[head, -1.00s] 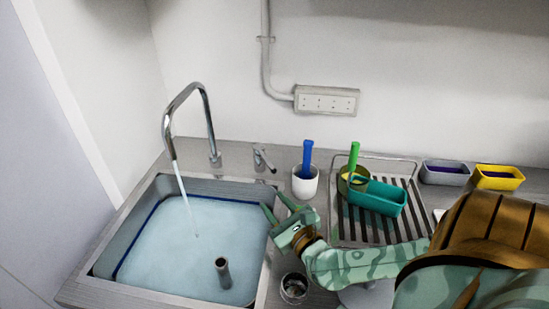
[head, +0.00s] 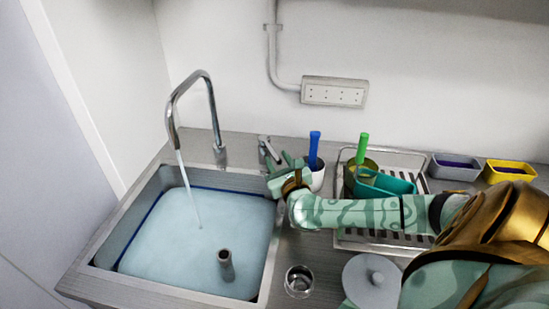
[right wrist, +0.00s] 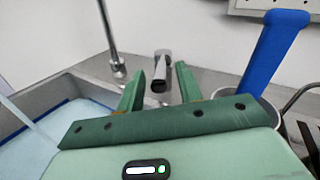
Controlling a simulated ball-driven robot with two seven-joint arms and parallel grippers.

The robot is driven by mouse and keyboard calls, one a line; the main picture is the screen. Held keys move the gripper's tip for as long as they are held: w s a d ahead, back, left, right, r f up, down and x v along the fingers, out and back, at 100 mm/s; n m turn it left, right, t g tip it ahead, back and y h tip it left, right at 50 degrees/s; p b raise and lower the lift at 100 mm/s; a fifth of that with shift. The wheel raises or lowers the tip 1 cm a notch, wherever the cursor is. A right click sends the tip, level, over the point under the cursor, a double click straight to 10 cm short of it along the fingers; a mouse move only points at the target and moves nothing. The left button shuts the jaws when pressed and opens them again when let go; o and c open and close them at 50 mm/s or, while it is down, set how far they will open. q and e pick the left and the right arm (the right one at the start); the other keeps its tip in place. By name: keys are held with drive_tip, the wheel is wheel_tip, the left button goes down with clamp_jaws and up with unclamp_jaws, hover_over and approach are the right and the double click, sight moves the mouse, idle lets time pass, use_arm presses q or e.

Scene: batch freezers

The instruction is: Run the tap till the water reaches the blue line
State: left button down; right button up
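The steel sink (head: 112,271) holds pale blue water (head: 200,240), its surface close to the blue line (head: 152,212) on the walls. The line still shows along the left and back walls. A stream runs from the curved tap spout (head: 172,125) into the water. The tap lever (head: 266,148) stands on the counter right of the spout. My right gripper (head: 281,166) is at the lever. In the right wrist view the lever (right wrist: 161,75) shows between the two open fingers of my right gripper (right wrist: 158,88); I cannot tell whether they touch it. My left gripper is out of view.
A grey standpipe (head: 226,265) rises from the water. A white pot (head: 317,181) with a blue-handled tool (head: 314,148) stands close right of my gripper. Beyond are a drying rack (head: 408,160) with a teal tub (head: 385,185). A small glass (head: 299,281) and grey lid (head: 371,284) lie in front.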

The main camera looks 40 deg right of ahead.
sight(271, 150)
drive_tip(key=shift+x, duration=1.35)
